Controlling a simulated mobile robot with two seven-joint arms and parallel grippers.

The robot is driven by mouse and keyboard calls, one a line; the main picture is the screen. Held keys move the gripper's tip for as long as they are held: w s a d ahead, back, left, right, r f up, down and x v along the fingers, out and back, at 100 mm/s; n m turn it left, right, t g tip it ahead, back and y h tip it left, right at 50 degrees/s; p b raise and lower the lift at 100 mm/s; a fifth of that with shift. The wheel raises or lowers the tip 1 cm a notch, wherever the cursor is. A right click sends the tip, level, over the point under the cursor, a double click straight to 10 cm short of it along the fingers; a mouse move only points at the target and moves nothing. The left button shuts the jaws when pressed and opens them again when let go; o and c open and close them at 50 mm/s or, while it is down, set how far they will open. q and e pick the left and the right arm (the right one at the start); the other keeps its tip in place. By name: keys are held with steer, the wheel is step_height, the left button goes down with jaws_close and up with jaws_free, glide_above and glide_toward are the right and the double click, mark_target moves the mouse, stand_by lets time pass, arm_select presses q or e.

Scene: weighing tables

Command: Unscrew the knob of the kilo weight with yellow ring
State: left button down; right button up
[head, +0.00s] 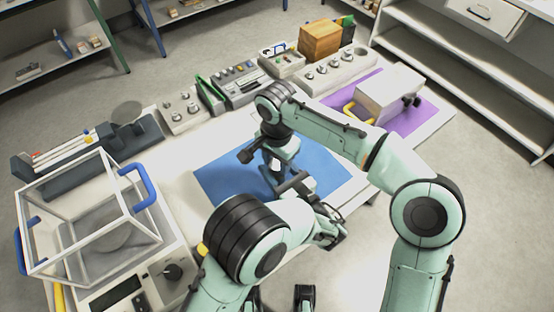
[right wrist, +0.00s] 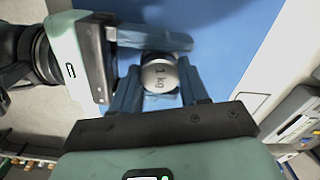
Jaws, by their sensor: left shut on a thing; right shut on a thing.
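The silver kilo weight (right wrist: 160,76) shows in the right wrist view as a round face marked "1 kg", between blue fingers. My right gripper (right wrist: 168,84) reaches in from the bottom of that view and is shut on it, a finger on each side. My left gripper (right wrist: 140,62) comes in from the left and is shut at the same weight. In the head view the right gripper (head: 271,160) and left gripper (head: 280,183) meet over the blue mat (head: 222,180). They mostly hide the weight there. No yellow ring shows, and I cannot tell whether the knob is loose.
A glass-walled balance (head: 92,283) with blue handles stands at the front left. Trays of weights (head: 185,112) and a wooden box (head: 320,40) line the back. A pale box (head: 390,90) stands on the purple mat (head: 428,112) at right. Blue mat is bare around the grippers.

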steer(key=o, duration=1.2)
steer(key=shift+c, duration=0.2)
steer(key=shift+r, duration=2.3)
arm_select(q)
steer(key=shift+c, duration=1.1)
jaws_free()
steer(key=shift+s, duration=0.1)
